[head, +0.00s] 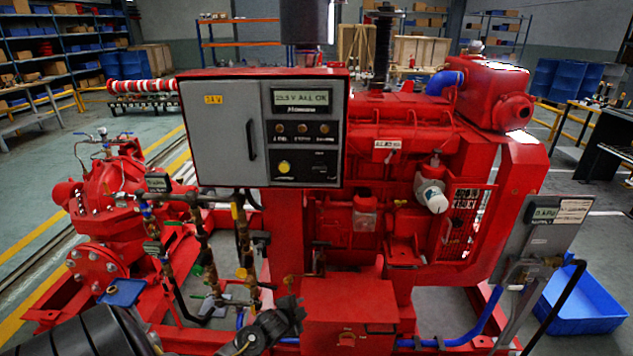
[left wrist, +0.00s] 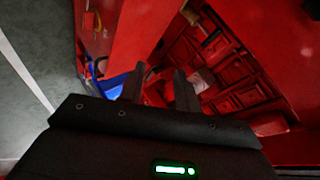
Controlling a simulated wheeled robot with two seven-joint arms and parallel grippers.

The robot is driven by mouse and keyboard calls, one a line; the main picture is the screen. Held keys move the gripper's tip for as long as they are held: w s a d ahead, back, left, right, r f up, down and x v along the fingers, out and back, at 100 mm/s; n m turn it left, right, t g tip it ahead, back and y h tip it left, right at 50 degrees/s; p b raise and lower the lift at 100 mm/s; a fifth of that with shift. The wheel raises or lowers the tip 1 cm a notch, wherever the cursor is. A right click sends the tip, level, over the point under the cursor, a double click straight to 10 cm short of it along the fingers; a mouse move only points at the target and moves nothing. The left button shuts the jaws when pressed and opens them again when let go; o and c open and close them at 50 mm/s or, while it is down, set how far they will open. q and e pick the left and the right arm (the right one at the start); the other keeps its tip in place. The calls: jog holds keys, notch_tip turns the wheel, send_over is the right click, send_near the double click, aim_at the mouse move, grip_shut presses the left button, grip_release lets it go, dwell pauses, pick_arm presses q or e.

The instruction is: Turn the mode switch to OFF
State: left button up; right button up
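The grey control box (head: 220,130) stands at the upper middle of the head view, with a black panel (head: 304,130) on its right side. The panel carries a lit display, a row of small knobs, a yellow round control (head: 284,167) and a dark control (head: 319,168) beside it. Their labels are too small to read, so I cannot tell which is the mode switch or its setting. My left gripper (head: 292,312) is low in front of the pumpset, well below the panel. In the left wrist view its two fingers (left wrist: 160,78) are apart with nothing between them. My right gripper is out of view.
A blue bin (head: 585,303) is on the floor at right. A grey plate (head: 540,236) stands above it.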

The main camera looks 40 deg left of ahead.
pick_arm(q)
jog(key=w+a+r+m+t+y+p, duration=0.1)
jog(key=w+a+r+t, duration=0.15)
jog(key=r, duration=0.75)
jog(key=w+a+r+m+t, duration=0.1)
jog(key=w+r+m, duration=0.15)
jog(key=r, duration=0.85)
jog(key=m+t+y, duration=0.1)
jog(key=m+t, duration=0.2)
jog(key=t, duration=0.1)
send_near(318, 172)
jog(key=shift+n+g, duration=0.25)
jog(key=p+x, duration=0.1)
jog(key=x, duration=0.1)
jog(key=p+x, duration=0.1)
jog(key=x, duration=0.2)
jog(key=p+x, duration=0.1)
jog(key=x, duration=0.1)
jog(key=shift+w+a+r, duration=0.1)
jog(key=shift+w+r, duration=0.15)
jog(key=shift+r, duration=0.15)
jog(key=shift+w+a+f, duration=0.1)
jog(key=shift+w+a, duration=0.05)
jog(key=shift+w, duration=0.45)
jog(key=shift+c, duration=0.4)
grip_shut()
